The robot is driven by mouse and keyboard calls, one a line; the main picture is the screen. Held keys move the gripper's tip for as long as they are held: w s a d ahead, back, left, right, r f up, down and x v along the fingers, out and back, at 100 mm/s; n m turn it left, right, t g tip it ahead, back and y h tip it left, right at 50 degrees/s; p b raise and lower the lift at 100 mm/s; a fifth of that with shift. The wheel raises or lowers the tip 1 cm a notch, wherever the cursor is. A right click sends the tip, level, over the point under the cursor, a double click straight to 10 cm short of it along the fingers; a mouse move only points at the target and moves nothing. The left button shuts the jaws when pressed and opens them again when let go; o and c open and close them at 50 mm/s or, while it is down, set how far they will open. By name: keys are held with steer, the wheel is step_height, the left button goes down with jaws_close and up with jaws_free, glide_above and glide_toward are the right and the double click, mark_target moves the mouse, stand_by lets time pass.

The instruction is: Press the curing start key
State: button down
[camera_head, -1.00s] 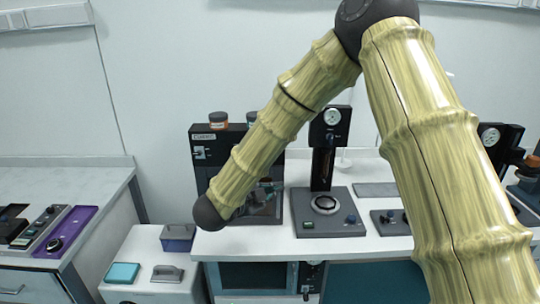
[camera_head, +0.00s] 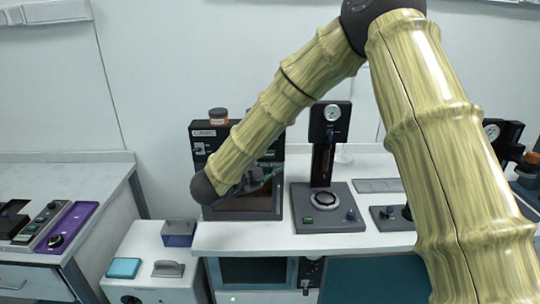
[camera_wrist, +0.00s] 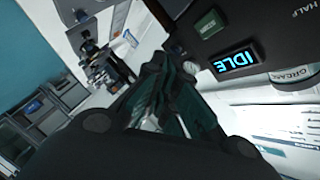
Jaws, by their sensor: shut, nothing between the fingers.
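A dark upright box (camera_head: 205,145) with a label and small controls on its face stands on the white bench, partly hidden behind my arm. In the wrist view a dark panel (camera_wrist: 255,22) carries a lit display (camera_wrist: 234,61) reading IDLE and a green key (camera_wrist: 210,23) beside it; the key's lettering is too small to read. My gripper (camera_head: 272,174) is in front of the box's face in the head view. In the wrist view my gripper (camera_wrist: 160,68) is shut and empty, with its fingertips to the left of the display and apart from the key.
A press-like stand (camera_head: 325,215) with a gauge is right of the box. A jar (camera_head: 218,115) stands on the box. A white cabinet (camera_head: 140,245) with small items is at lower left, and another bench (camera_head: 110,185) is farther left.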

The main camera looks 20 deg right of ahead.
steer(key=shift+w+d, duration=0.25)
steer(key=shift+w, duration=0.65)
steer(key=shift+w+d, duration=0.3)
steer(key=shift+w, duration=0.65)
steer(key=shift+w+d, duration=0.25)
steer(key=shift+w, duration=0.65)
steer(key=shift+w+d, duration=0.1)
steer(key=shift+w, duration=0.3)
steer(key=shift+w+d, duration=0.1)
steer(key=shift+w, duration=0.25)
steer(key=shift+s, duration=0.1)
stand_by(0.6)
steer(key=shift+s+a, duration=0.2)
steer(key=shift+s, duration=0.5)
steer(key=s, duration=0.2)
steer(key=s+a, duration=0.1)
steer(key=s, duration=0.1)
steer(key=shift+s+a+b, duration=0.2)
steer(key=shift+s+b, duration=0.2)
